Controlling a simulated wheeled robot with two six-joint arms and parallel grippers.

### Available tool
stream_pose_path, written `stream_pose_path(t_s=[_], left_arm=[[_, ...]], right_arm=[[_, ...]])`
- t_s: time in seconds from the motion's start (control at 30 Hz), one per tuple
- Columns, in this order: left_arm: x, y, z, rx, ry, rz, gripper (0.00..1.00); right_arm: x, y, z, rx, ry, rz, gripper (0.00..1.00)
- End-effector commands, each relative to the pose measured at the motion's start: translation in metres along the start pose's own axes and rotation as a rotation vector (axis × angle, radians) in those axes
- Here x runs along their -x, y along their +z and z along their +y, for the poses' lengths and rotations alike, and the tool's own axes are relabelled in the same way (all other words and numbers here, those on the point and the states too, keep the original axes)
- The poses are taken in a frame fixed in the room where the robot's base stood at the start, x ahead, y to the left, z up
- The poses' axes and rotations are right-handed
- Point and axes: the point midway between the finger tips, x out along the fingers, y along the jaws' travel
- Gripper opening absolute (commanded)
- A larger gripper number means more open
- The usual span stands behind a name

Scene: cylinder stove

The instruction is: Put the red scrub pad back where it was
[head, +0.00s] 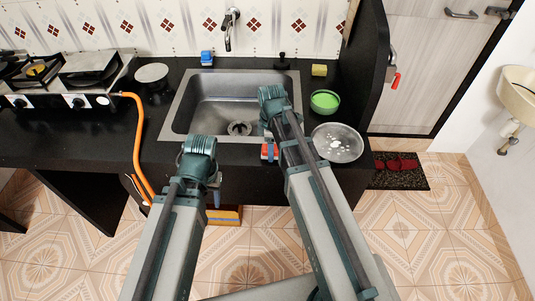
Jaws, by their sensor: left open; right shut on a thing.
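The red scrub pad (264,152) shows as a small red patch at the counter's front edge, just in front of the sink (180,122). My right gripper (271,151) is shut on it; my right arm hides part of the pad and of the fingers. I cannot tell whether the pad touches the counter. My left gripper (216,194) is open and empty, low in front of the counter's front edge, and partly hidden by its own wrist.
A steel plate (345,145) and a green bowl (325,102) stand right of my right gripper. A stove (75,100) with an orange hose (138,145) is at left.

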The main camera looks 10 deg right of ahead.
Motion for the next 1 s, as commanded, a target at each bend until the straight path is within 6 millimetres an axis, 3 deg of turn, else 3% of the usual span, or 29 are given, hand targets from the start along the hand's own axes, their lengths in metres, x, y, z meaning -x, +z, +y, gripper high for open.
stream_pose_path(t_s=[0.4, 0.43, 0.57, 1.0], left_arm=[[-0.0066, -0.0004, 0.0007, 0.0, 0.0, 0.0, 0.5], [-0.0049, -0.0003, 0.0005, 0.0, 0.0, 0.0, 0.5], [-0.0045, -0.0003, 0.0004, 0.0, 0.0, 0.0, 0.5], [-0.0004, 0.0, 0.0, 0.0, 0.0, 0.0, 0.5]], right_arm=[[-0.0067, 0.0012, 0.0003, 0.001, 0.0, 0.0, 0.07], [-0.0049, 0.0011, 0.0004, 0.001, 0.0, 0.0, 0.64], [-0.0045, 0.0011, 0.0004, 0.001, 0.0, 0.0, 0.88], [-0.0004, 0.0011, 0.0003, 0.001, 0.0, 0.0, 0.89]])
